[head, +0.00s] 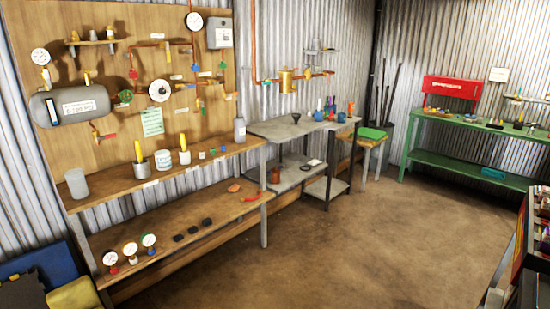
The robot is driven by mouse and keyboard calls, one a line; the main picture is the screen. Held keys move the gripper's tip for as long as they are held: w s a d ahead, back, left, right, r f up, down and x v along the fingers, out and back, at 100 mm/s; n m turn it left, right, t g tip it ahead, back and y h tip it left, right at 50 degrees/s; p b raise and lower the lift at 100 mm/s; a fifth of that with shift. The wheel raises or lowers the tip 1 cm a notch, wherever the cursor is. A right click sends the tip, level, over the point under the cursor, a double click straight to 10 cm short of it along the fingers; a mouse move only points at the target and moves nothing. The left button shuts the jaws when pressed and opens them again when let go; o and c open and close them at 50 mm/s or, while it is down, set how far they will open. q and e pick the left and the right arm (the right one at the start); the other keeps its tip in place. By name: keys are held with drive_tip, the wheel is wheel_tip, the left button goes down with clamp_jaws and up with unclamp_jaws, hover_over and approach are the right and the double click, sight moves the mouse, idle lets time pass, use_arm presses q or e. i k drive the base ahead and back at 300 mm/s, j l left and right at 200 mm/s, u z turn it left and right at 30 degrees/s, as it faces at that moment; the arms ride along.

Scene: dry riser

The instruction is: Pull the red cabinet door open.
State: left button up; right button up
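No cabinet with a clearly visible red door shows in the head view. A red box-like thing (452,87) with a pale label stands on the green bench at the far right back; I cannot tell whether it has a door. Another piece with red and dark sides (522,235) is cut off by the right edge. Neither my left nor my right gripper is in view.
A wooden board (120,40) with gauges, pipes and a grey tank (70,104) stands at the left above wooden shelves (190,165). A grey table (290,127) stands mid-back. The green bench (470,127) is at the back right. The brown floor (330,240) between is clear.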

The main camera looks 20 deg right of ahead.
sight(458, 88)
drive_tip(key=i+l+z, duration=0.25)
drive_tip(key=i+z, duration=0.2)
drive_tip(key=i, duration=0.2)
drive_tip(key=i+z, duration=0.4)
drive_tip(key=i, duration=0.3)
drive_tip(key=i+j+z, duration=0.2)
drive_tip(key=i+z, duration=0.25)
drive_tip(key=i, duration=0.2)
drive_tip(key=i+l+z, duration=0.15)
drive_tip(key=i+z, duration=0.2)
drive_tip(key=i, duration=0.8)
drive_tip(key=i+j+z, duration=0.1)
drive_tip(key=i+z, duration=0.2)
drive_tip(key=i, duration=0.8)
drive_tip(key=i+l+u, duration=0.1)
drive_tip(key=i, duration=0.45)
drive_tip(key=i+l+u, duration=0.1)
drive_tip(key=i, duration=0.45)
drive_tip(key=i+l+u, duration=0.1)
drive_tip(key=i+l, duration=0.15)
drive_tip(key=i, duration=0.3)
drive_tip(key=i+l, duration=0.25)
drive_tip(key=i, duration=0.25)
drive_tip(key=i+l+z, duration=0.15)
drive_tip(key=i+z, duration=0.15)
drive_tip(key=i+j+z, duration=0.15)
drive_tip(key=i+z, duration=0.3)
drive_tip(key=i+j+z, duration=0.3)
drive_tip(key=z, duration=0.15)
